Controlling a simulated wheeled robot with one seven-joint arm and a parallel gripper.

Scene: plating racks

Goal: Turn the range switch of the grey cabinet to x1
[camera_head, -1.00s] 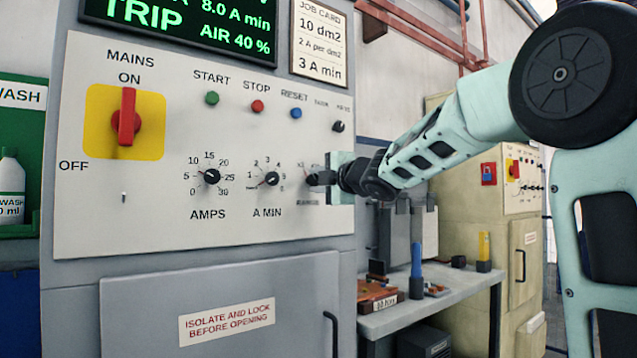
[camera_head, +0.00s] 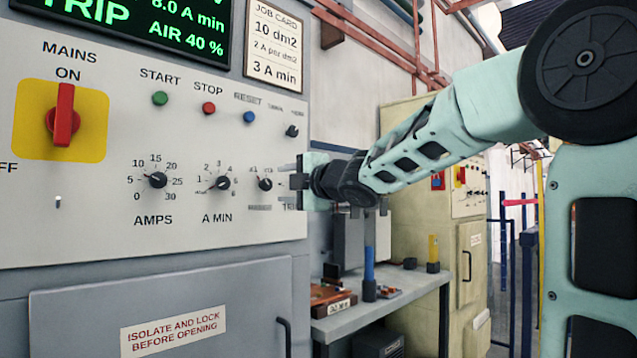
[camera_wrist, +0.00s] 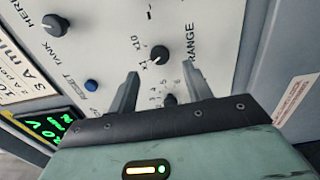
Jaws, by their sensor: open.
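The grey cabinet (camera_head: 130,215) fills the left of the head view, with a pale panel of switches. The range switch (camera_head: 265,184) is a small black knob at the lower right of that panel. It also shows in the wrist view (camera_wrist: 160,52), with x1 and x10 printed beside it; its pointer seems to face the x1 side, but it is too small to be sure. My gripper (camera_head: 291,181) is open and empty, just right of the switch and apart from it. In the wrist view its two fingers (camera_wrist: 160,70) stand apart, with the knob beyond and between their tips.
The A MIN knob (camera_head: 222,183) and AMPS knob (camera_head: 157,180) sit left of the range switch. A small black knob (camera_head: 292,131) is above it. The red mains handle (camera_head: 64,115) is further left. A bench (camera_head: 385,300) with small items stands below my arm.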

